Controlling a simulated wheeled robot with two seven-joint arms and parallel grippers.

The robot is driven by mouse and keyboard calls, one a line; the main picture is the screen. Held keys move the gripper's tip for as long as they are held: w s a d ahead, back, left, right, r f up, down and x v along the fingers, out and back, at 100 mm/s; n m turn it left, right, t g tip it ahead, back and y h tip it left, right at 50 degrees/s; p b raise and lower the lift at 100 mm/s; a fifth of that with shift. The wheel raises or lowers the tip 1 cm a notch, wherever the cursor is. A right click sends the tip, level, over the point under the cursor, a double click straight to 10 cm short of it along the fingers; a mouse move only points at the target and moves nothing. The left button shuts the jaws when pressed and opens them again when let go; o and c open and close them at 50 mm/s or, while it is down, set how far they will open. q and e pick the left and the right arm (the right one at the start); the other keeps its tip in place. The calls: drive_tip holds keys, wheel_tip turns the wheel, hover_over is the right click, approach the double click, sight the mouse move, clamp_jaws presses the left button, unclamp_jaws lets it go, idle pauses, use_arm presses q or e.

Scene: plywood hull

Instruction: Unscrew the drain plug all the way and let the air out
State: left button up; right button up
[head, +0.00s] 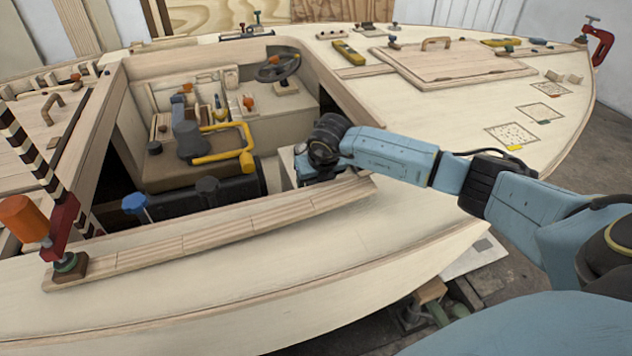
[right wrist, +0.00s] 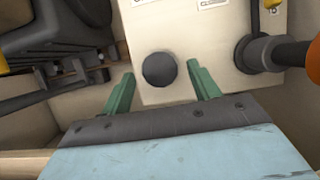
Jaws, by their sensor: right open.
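A dark round knob (right wrist: 159,69), which looks like the drain plug, sits on the face of a cream-white box (right wrist: 215,60) in the right wrist view. My right gripper (right wrist: 161,72) has its green fingers spread, one on each side of the knob, with a visible gap on both sides. I cannot tell how deep the fingertips reach. In the head view my right arm comes in over the side deck, and its dark wrist (head: 325,145) dips into the cockpit beside the white box (head: 287,163). The fingers and knob are hidden there. My left gripper is not in view.
A dark pipe fitting with an orange end (right wrist: 264,55) is close right of the fingers. Black machinery (right wrist: 70,35) stands at left. The wooden coaming (head: 230,222) runs in front.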

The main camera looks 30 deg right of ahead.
drive_tip(key=c, duration=1)
drive_tip(key=shift+n, duration=0.3)
drive_tip(key=shift+d+n+y, duration=0.15)
drive_tip(key=shift+n+y, duration=0.15)
drive_tip(key=shift+n, duration=0.2)
drive_tip(key=shift+d+n+y, duration=0.1)
drive_tip(key=shift+n+y, duration=0.2)
drive_tip(key=shift+n, duration=0.5)
drive_tip(key=n+y+b, duration=0.1)
drive_tip(key=n, duration=0.1)
drive_tip(key=shift+d+n, duration=0.15)
drive_tip(key=shift+n, duration=0.25)
drive_tip(key=n+y+b, duration=0.1)
drive_tip(key=n, duration=0.2)
drive_tip(key=shift+w+d+f+g, duration=0.1)
drive_tip(key=shift+d+g, duration=0.05)
drive_tip(key=shift+g, duration=0.15)
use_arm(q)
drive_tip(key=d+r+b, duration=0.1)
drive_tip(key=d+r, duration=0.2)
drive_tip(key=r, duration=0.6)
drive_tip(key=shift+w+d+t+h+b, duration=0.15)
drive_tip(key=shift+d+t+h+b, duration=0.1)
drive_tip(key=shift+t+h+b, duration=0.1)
use_arm(e)
drive_tip(key=shift+d+n+g+y, duration=0.1)
drive_tip(key=shift+n+g+y, duration=0.45)
drive_tip(key=shift+n, duration=1.45)
